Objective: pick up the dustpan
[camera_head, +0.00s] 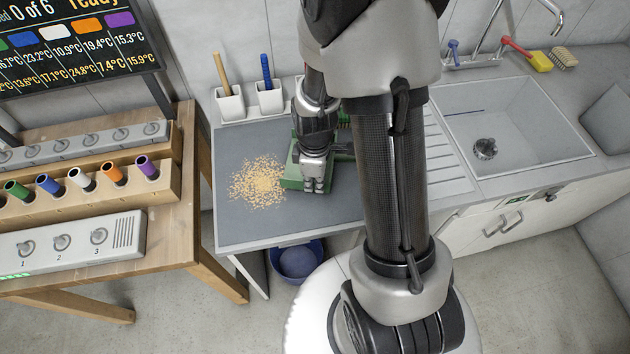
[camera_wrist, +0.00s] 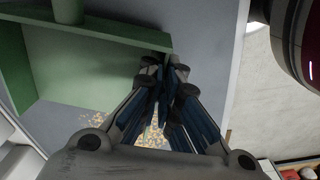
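The green dustpan (camera_head: 292,174) is at the grey counter, right beside a scatter of tan crumbs (camera_head: 258,182). My arm hides part of it. In the wrist view the dustpan (camera_wrist: 80,70) fills the upper left, with its side wall running to my fingertips. My gripper (camera_head: 317,186) is at the pan's right front part. In the wrist view the fingertips (camera_wrist: 165,68) come close together with the end of the green wall between them, so it looks shut on the dustpan. I cannot tell whether the pan is resting on the counter or slightly raised.
Two white holders (camera_head: 231,106) with brushes or handles stand at the counter's back. A sink (camera_head: 530,125) is on the right. A blue bucket (camera_head: 297,262) is under the counter's front edge. A wooden table (camera_head: 185,225) with a rack of coloured tubes is on the left.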

